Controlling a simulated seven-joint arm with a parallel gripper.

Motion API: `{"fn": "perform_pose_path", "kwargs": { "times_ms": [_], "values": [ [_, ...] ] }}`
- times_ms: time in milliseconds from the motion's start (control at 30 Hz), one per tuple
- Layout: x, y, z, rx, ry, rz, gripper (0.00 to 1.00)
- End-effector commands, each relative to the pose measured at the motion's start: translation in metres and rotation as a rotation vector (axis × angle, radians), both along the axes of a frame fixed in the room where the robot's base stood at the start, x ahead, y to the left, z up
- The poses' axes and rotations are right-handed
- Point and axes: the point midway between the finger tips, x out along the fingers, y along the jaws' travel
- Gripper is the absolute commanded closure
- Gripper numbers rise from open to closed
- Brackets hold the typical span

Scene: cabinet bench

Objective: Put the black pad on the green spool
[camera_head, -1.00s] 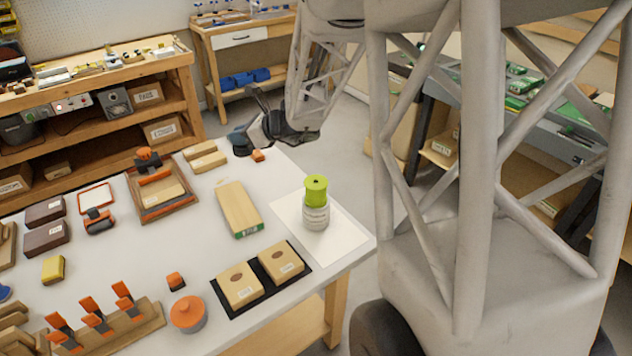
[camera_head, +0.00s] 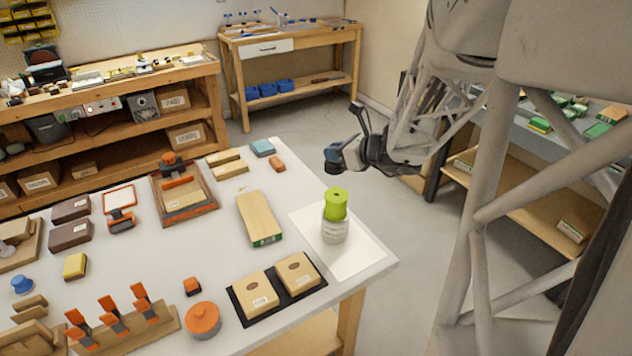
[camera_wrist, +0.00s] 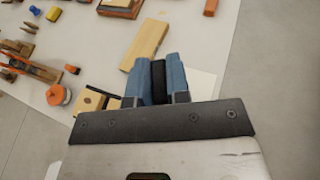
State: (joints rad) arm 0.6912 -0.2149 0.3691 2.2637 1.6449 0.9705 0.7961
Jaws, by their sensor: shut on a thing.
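In the wrist view, my gripper (camera_wrist: 158,72) is shut on the black pad (camera_wrist: 158,82), a thin dark piece between the fingers. The green spool (camera_head: 336,203) stands upright on a pale labelled jar (camera_head: 335,228), on a white sheet (camera_head: 358,252) at the table's right corner. The spool is not visible in the wrist view. The pad is apart from the spool.
A long wooden block (camera_head: 258,216) lies left of the jar. Two tan boxes on a black tray (camera_head: 240,305) are at the front. A blue block (camera_head: 262,147) and an orange block (camera_head: 277,164) lie near the far edge.

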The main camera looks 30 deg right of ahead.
Motion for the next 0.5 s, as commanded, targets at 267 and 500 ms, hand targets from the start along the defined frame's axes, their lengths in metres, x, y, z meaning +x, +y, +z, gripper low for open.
{"fn": "perform_pose_path", "kwargs": {
  "times_ms": [267,500],
  "values": [
    [-0.0087,-0.0055,0.0001,0.0,0.0,-0.015,1.0],
    [-0.0086,-0.0054,0.0001,0.0,0.0,-0.015,1.0]
  ]
}}
